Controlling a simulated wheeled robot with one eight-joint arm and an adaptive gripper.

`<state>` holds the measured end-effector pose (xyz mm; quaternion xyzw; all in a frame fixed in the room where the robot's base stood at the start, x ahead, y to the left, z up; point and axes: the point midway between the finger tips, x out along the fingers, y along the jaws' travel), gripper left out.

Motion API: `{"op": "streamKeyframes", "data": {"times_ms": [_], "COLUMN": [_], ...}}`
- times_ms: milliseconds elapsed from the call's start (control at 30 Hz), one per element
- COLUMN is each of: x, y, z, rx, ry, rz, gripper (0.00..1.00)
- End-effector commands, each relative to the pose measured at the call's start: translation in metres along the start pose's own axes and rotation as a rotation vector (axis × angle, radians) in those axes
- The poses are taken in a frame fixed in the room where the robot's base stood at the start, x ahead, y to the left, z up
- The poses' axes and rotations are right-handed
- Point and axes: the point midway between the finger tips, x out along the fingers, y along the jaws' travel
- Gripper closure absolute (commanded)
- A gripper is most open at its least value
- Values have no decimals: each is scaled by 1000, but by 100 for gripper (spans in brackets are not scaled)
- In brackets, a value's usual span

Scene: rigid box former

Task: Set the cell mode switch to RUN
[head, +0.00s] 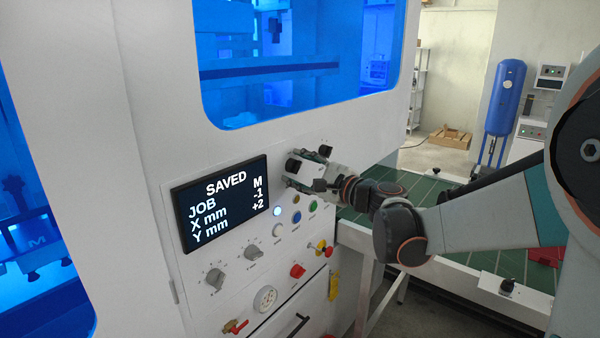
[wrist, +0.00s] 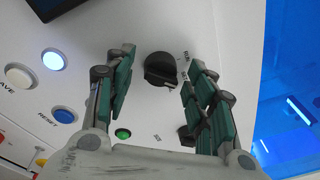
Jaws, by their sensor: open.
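I see no clear contact with the knob.
The display (head: 222,203) reads SAVED, JOB M, X mm -1, Y mm +2. Below my gripper are lit white, blue (head: 313,206) and other buttons, grey knobs (head: 215,278) and a red knob (head: 297,271). A green conveyor table (head: 420,190) stands to the right.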

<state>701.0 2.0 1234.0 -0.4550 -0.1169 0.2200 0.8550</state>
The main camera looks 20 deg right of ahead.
Motion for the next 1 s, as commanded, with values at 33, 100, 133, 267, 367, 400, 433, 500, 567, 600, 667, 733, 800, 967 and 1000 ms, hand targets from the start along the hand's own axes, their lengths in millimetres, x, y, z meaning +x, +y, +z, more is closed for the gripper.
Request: {"op": "streamKeyframes", "data": {"times_ms": [33, 100, 133, 267, 367, 400, 433, 500, 567, 600, 667, 733, 800, 967, 1000], "x": [1, 1, 1, 0, 0, 0, 0, 0, 0, 0, 0, 0, 0, 0, 0], "y": [0, 0, 0, 0, 0, 0, 0, 0, 0, 0, 0, 0, 1, 1, 1], "z": [0, 0, 0, 0, 0, 0, 0, 0, 0, 0, 0, 0, 0, 0, 0], "rx": [0, 0, 0, 0, 0, 0, 0, 0, -1, -2, -7, -18, -38, -117, -144], "ry": [0, 0, 0, 0, 0, 0, 0, 0, 0, 0, -1, -2, -3, -9, -11], "rz": [0, 0, 0, 0, 0, 0, 0, 0, 0, 0, 0, -1, -3, -11, -14], "gripper": [50, 50, 50, 57, 79, 88, 94, 94, 94, 94, 94, 94, 94, 94, 94]}}
